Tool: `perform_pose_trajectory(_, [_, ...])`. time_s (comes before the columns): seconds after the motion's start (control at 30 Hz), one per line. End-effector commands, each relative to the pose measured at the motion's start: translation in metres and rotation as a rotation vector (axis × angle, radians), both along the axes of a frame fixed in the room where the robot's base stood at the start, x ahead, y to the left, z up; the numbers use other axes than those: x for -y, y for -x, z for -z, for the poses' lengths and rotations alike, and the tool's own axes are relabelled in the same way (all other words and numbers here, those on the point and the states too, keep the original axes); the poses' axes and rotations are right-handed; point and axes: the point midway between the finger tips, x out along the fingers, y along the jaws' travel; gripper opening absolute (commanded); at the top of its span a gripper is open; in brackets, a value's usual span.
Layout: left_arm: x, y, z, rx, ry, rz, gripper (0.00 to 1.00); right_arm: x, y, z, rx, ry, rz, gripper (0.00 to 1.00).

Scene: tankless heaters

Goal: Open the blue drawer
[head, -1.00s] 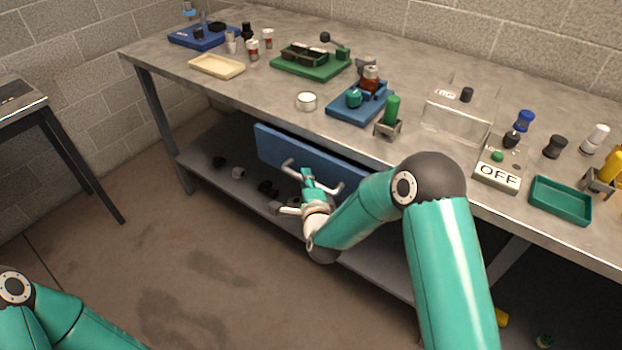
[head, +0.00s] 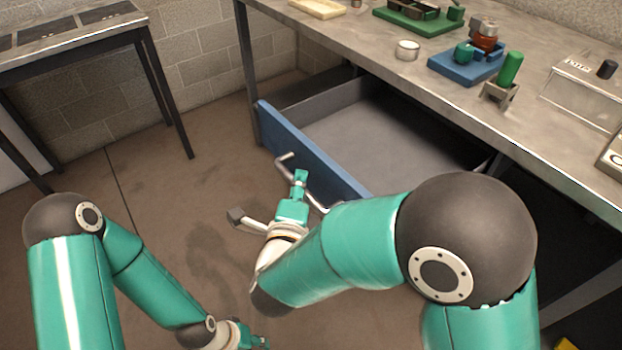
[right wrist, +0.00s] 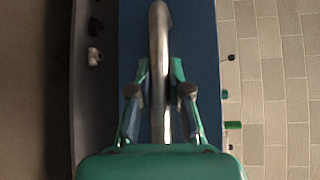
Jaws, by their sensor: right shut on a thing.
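The blue drawer (head: 310,152) under the workbench is pulled well out, and its grey, empty-looking inside shows in the head view. A metal bar handle (head: 317,194) runs along its front. My right gripper (head: 300,176) is at the handle. In the right wrist view the gripper's fingers (right wrist: 160,90) lie on both sides of the handle (right wrist: 160,45) and are shut on it, with the blue front behind. My left gripper (head: 258,341) is low at the bottom of the head view, away from the drawer; its fingers are too small and cut off to read.
The workbench top (head: 420,70) carries a round white jar (head: 407,50), a blue tray (head: 465,68) and a green cylinder in a holder (head: 510,68). A second dark-legged table (head: 75,38) stands at the left. The floor between is clear.

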Motion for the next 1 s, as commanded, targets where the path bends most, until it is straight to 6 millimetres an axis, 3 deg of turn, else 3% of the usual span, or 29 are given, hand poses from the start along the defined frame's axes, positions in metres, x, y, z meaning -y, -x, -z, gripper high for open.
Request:
perform_pose_trajectory(0.47, [0.0001,0.0000,0.0036,0.000,0.000,0.000,0.40,0.0010,0.0054,0.0055,-0.016,0.003,0.019,0.00])
perform_pose_trajectory(0.5, [0.0001,0.0000,0.0036,0.000,0.000,0.000,0.40,0.0012,0.0053,0.0054,-0.016,0.003,0.020,0.24])
perform_pose_trajectory(0.63, [0.0001,0.0000,0.0036,0.000,0.000,0.000,0.40,0.0013,0.0050,0.0042,-0.012,0.002,0.020,0.43])
perform_pose_trajectory(1.0, [0.0001,-0.0001,0.0026,0.000,0.000,0.000,0.40,0.0011,0.0043,-0.0029,-0.004,-0.002,0.021,0.43])
